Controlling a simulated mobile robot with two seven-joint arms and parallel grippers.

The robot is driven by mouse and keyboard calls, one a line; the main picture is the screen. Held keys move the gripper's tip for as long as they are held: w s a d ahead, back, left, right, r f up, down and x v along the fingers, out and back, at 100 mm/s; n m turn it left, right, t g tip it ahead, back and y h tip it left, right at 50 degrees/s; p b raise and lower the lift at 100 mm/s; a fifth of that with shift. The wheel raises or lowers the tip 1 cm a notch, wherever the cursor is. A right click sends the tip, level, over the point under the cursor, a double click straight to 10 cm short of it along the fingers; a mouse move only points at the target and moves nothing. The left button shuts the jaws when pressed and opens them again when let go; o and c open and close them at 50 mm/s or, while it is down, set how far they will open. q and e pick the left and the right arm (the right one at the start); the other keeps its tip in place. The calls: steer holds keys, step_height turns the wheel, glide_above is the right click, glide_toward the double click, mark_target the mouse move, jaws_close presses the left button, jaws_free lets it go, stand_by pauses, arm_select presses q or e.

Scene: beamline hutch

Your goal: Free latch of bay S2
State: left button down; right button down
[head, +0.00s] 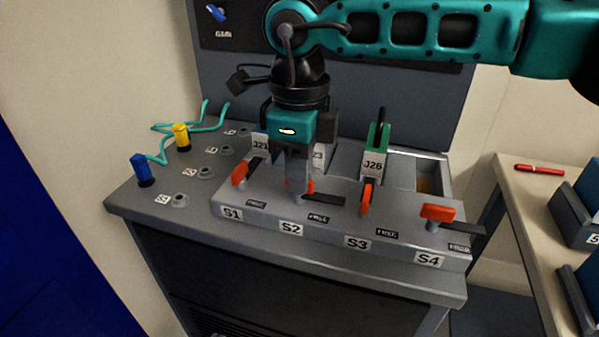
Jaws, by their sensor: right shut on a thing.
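The S2 latch has an orange handle (309,186) on a grey pivot, mostly hidden by my right gripper (299,190). The gripper points down and is shut on that handle. The latch's dark bar (325,201) points right, just above a FREE label (318,217). The S2 label (290,228) is on the block's front edge. A module marked with a partly hidden number ending in 23 (318,157) stands behind the latch, largely covered by my gripper. My left gripper is out of view.
Latches S1 (240,173) and S3 (366,197) have bars pointing back, towards modules J21 (261,145) and J26 (374,165). The S4 latch (437,212) has its bar pointing right. Blue (141,167) and yellow (181,135) plugs with teal cables stand at the left.

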stand_by(0.3)
steer(key=c, duration=1.2)
jaws_free()
steer(key=shift+r, duration=0.1)
step_height(320, 180, up, 13)
steer(key=p, duration=0.2)
